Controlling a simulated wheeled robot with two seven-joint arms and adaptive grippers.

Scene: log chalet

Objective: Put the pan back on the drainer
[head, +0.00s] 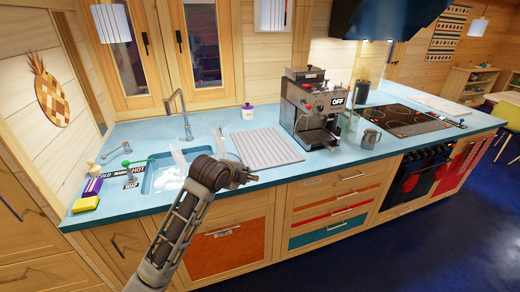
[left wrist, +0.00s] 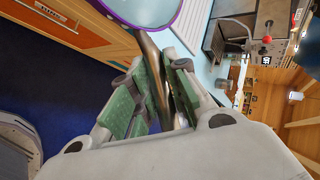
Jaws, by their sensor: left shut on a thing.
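In the head view my left gripper (head: 243,176) is at the counter's front edge, just in front of the drainer; I cannot make out the pan there. The drainer (head: 264,147), a pale ridged board, lies bare on the blue counter right of the sink. My right gripper is not in view.
A coffee machine (head: 309,108) stands just right of the drainer, with a metal jug (head: 371,138) beyond it. The sink (head: 158,180) with white dishes lies left. A yellow sponge (head: 85,204) is at the left corner. A small white jar (head: 247,111) stands behind the drainer.

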